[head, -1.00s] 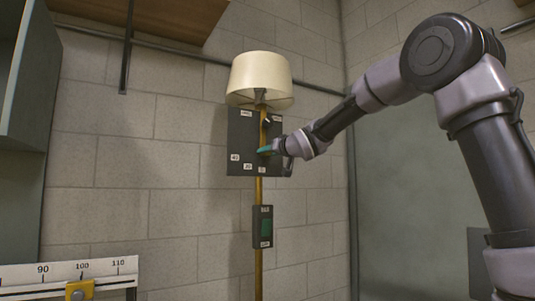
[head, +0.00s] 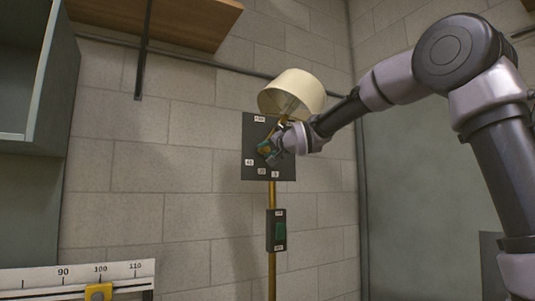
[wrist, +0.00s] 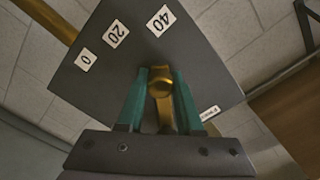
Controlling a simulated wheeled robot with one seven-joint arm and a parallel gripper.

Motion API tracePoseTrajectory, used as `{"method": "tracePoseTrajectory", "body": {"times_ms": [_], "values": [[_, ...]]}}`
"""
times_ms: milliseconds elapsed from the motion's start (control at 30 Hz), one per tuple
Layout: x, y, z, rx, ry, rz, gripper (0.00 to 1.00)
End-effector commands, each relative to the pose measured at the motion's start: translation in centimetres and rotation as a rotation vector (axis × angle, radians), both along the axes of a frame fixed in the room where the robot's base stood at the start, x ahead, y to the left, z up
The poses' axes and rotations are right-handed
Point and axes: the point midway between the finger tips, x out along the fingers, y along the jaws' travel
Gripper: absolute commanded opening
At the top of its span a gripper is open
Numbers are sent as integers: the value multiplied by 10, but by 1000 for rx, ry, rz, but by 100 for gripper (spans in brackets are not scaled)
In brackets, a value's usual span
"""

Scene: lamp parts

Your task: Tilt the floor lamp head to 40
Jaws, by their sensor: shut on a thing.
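The floor lamp has a cream shade (head: 296,88) on a brass pole (head: 272,200). The shade is tilted, its open underside facing down and left in the head view. Behind the pole's top is a dark dial plate (head: 253,135) with labels 0, 20 and 40. My gripper (head: 266,151) is at the plate. In the wrist view its teal fingers (wrist: 160,76) are shut on a brass lever (wrist: 163,110), whose rounded end shows between them. The lever points roughly towards the 40 label (wrist: 161,20). Its exact reading I cannot tell, and its lower part is partly hidden.
A dark switch box (head: 277,230) with a green rocker is on the pole below the plate. A white ruler with a yellow slider (head: 99,292) is at lower left. A grey cabinet (head: 40,90) and wooden shelf (head: 165,25) are at upper left. A block wall stands behind.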

Motion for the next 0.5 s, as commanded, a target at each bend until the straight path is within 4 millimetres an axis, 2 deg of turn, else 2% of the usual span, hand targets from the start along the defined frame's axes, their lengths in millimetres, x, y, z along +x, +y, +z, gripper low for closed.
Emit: {"method": "tracePoseTrajectory", "body": {"times_ms": [500], "values": [[-2,2,4,36,22,1,0]]}}
